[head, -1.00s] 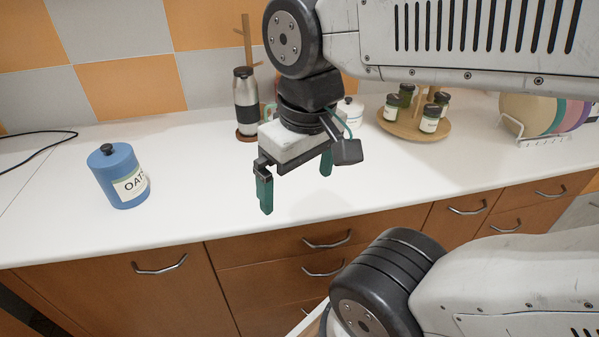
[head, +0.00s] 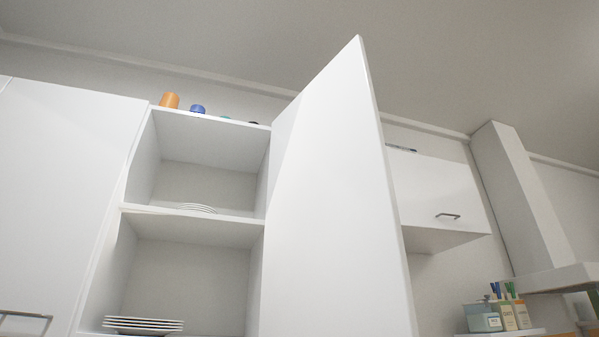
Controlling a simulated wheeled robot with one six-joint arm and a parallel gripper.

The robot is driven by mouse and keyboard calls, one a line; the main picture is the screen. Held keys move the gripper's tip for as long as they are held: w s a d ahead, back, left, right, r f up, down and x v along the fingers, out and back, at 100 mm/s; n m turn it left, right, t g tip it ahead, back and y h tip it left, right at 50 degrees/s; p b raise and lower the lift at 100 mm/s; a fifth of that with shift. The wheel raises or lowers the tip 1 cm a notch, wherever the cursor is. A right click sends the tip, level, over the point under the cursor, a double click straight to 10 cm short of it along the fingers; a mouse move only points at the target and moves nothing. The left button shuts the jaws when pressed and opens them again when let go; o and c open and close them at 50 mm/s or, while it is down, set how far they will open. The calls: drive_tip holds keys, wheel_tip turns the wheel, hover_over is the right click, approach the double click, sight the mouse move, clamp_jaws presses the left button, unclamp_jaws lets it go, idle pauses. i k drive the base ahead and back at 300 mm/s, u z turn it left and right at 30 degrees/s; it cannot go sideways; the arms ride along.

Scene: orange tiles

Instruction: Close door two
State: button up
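A white cabinet door (head: 335,200) stands wide open in the head view, swung out to the right of its cabinet. The open cabinet (head: 195,228) shows two shelf spaces with plates inside. To its left is another white door (head: 60,190), shut, with a metal handle at the lower left. I cannot tell from any label which door is number two. My gripper is not in view now.
Plates (head: 143,325) are stacked in the lower space, and a few more plates (head: 197,208) lie on the shelf above. An orange jar (head: 170,100) and a blue jar (head: 197,109) stand on top of the cabinet. A smaller shut cabinet (head: 440,195) and a range hood (head: 525,200) are at the right.

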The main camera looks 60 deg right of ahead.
sight(334, 264)
drive_tip(key=u, duration=0.7)
drive_tip(key=k, duration=0.6)
drive_tip(key=u, duration=0.55)
drive_tip(key=k, duration=1.6)
drive_tip(key=z, duration=1.15)
drive_tip(key=k, duration=0.25)
drive_tip(key=z, duration=0.15)
